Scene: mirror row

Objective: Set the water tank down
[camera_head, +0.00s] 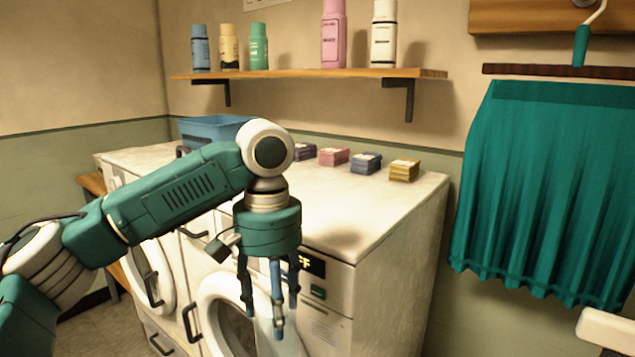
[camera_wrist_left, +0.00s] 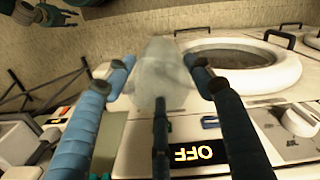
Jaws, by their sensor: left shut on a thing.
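The water tank (camera_wrist_left: 163,78) is a pale, see-through container in the left wrist view, between the fingers of my left gripper (camera_wrist_left: 160,98). In the head view my left gripper (camera_head: 272,312) points down in front of the washing machine's panel, shut on the tank. The tank's lower part shows only faintly there (camera_head: 287,343), against the round door. I cannot see it resting on anything.
The white machine top (camera_head: 350,205) has clear room at its front and right. Several small boxes, one of them yellow (camera_head: 404,170), line its back. A blue basket (camera_head: 212,130) stands at the far left. A shelf (camera_head: 310,73) with bottles and a hanging teal cloth (camera_head: 540,190) are behind.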

